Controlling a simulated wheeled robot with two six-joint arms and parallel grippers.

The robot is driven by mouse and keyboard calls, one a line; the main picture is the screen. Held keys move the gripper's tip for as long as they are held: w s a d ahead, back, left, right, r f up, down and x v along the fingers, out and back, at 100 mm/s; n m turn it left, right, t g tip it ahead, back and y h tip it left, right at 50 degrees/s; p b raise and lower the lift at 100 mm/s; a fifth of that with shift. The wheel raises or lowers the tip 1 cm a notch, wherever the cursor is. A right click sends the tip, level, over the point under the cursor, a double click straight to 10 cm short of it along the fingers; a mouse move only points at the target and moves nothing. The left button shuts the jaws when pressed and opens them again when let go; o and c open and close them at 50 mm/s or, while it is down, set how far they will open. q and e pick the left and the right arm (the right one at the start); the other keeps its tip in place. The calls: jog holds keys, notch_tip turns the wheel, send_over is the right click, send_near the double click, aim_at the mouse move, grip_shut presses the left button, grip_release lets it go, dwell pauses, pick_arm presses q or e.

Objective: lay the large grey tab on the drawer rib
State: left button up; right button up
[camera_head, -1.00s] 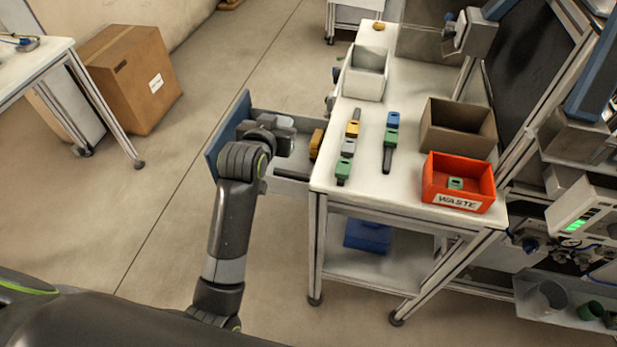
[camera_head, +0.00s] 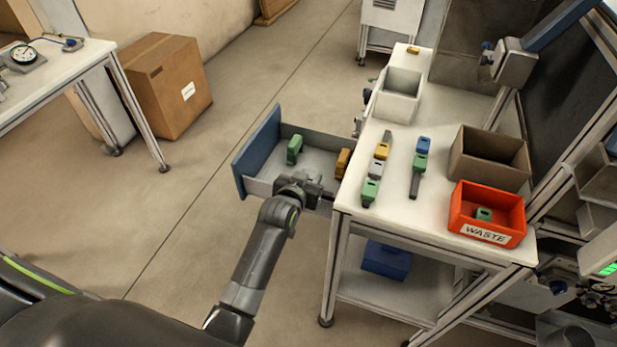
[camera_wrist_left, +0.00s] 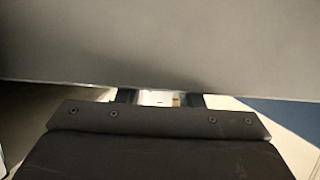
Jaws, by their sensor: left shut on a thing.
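My left gripper (camera_head: 318,187) reaches over the near side wall of the open drawer (camera_head: 262,187). It is shut on what I take to be the large grey tab, though the head view hides most of it behind the dark gripper. In the left wrist view a broad plain grey surface (camera_wrist_left: 160,45) fills the top half, probably this tab close up; it covers the fingertips. The two dark fingers show only as short stubs below its edge. I cannot make out the drawer rib or any contact with it. My right gripper is not in view.
A green tab (camera_head: 294,150) and an orange one (camera_head: 342,162) stand in the drawer. The white table (camera_head: 400,215) to the right carries rows of coloured tabs, a pale bin (camera_head: 398,95), a brown box (camera_head: 488,157) and a red waste bin (camera_head: 487,210). The drawer's blue front (camera_head: 257,150) is at the left.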

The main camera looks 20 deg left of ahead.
pick_arm(q)
jog(key=shift+f, duration=0.1)
jog(key=shift+f, duration=0.5)
jog(key=o, duration=0.9)
jog(key=shift+r, duration=0.15)
jog(key=shift+r, duration=0.35)
jog(key=shift+s+r, duration=0.2)
jog(key=shift+r, duration=0.05)
jog(key=v, duration=1.1)
jog(key=shift+s+r, duration=0.15)
jog(key=shift+s, duration=0.1)
